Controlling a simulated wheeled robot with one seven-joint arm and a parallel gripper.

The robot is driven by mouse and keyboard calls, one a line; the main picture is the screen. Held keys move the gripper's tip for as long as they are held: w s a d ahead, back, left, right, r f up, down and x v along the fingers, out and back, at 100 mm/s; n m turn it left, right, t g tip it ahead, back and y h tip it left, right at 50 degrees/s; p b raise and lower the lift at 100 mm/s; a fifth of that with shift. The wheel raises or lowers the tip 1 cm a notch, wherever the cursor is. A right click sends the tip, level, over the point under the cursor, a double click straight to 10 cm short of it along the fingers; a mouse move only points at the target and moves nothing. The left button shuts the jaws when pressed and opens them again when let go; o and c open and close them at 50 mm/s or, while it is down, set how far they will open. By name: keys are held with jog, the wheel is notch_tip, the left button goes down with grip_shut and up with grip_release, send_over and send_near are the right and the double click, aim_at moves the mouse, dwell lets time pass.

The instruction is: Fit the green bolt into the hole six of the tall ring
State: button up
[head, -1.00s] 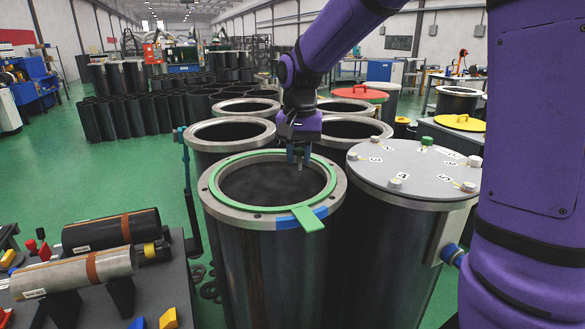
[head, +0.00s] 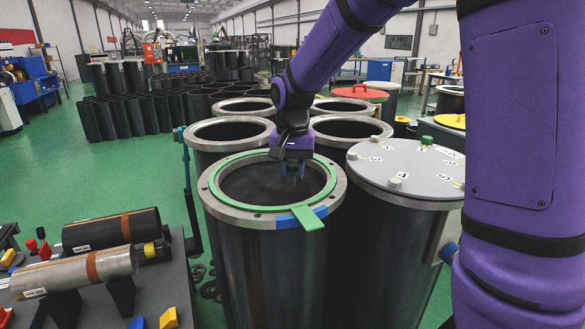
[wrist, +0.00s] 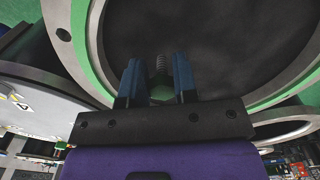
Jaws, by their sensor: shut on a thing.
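My gripper (head: 291,176) is shut on the green bolt (wrist: 162,90). In the wrist view the bolt's green head sits between the blue fingers, with its dark threaded shank pointing away from my gripper. In the head view the fingers hide the bolt. My gripper hangs over the dark opening of the front cylinder, inside its rim. The tall ring seems to be this cylinder's grey flange (head: 334,198), with a green inner ring, a green tab and a blue mark. One flange hole shows in the wrist view (wrist: 63,34). I cannot read which hole is number six.
A grey lid (head: 410,175) with numbered labels, pale knobs and a green knob (head: 427,141) covers the cylinder to the right. Open cylinders (head: 228,131) stand close behind. A bench (head: 165,285) with two lying cylinders is at the left front.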

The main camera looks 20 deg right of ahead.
aim_at(292, 168)
jog(key=shift+f, duration=0.25)
jog(key=o, duration=0.9)
jog(key=shift+o, duration=0.2)
notch_tip(292, 168, up, 13)
jog(key=shift+r, duration=0.2)
jog(key=s+d+n+t, duration=0.2)
jog(key=s+n, duration=0.1)
jog(key=s, duration=1)
jog(key=s+d+f+n+t, duration=0.1)
jog(key=s+d+n+t, duration=0.1)
jog(key=s, duration=1.1)
jog(key=shift+d+n+t, duration=0.35)
jog(key=shift+n+t, duration=0.05)
jog(key=shift+t, duration=0.2)
jog(key=shift+o, duration=0.4)
jog(key=shift+s+f, duration=0.2)
jog(key=shift+f, duration=0.1)
